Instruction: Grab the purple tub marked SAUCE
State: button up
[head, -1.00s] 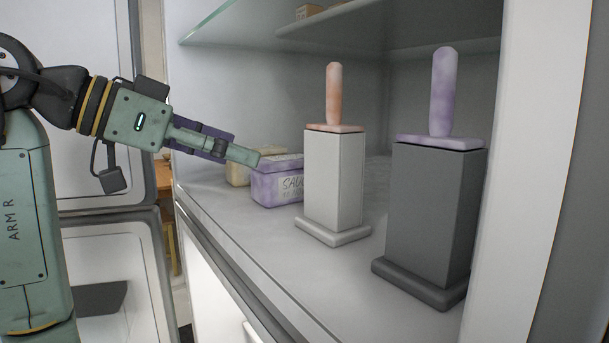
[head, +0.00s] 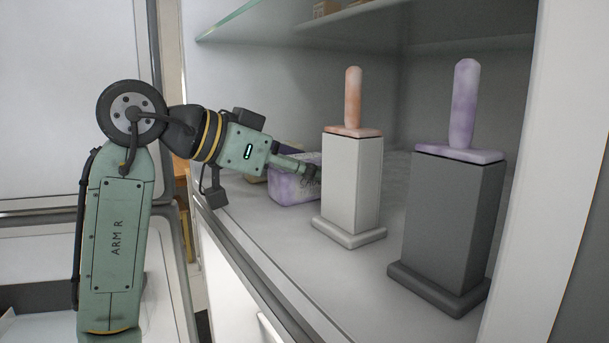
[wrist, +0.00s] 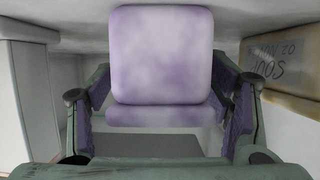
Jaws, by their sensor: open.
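The purple tub (head: 290,190) marked SAUCE sits on the cupboard floor, left of the white pedestal. Its lettering is partly covered by my gripper (head: 308,172) in the head view. In the wrist view the tub's mottled purple lid and side (wrist: 160,60) fill the middle. My gripper (wrist: 163,85) is open there, with one finger on each side of the tub. I cannot tell whether either finger touches it.
A cream tub marked SOUP (wrist: 285,65) stands close beside the right finger in the wrist view. A white pedestal (head: 351,185) and a dark grey pedestal (head: 450,225) bear orange and purple handled pieces. A glass shelf (head: 290,18) hangs above.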

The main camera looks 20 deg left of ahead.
jog(key=shift+c, duration=0.4)
jog(key=c, duration=1.4)
jog(key=shift+r, duration=0.15)
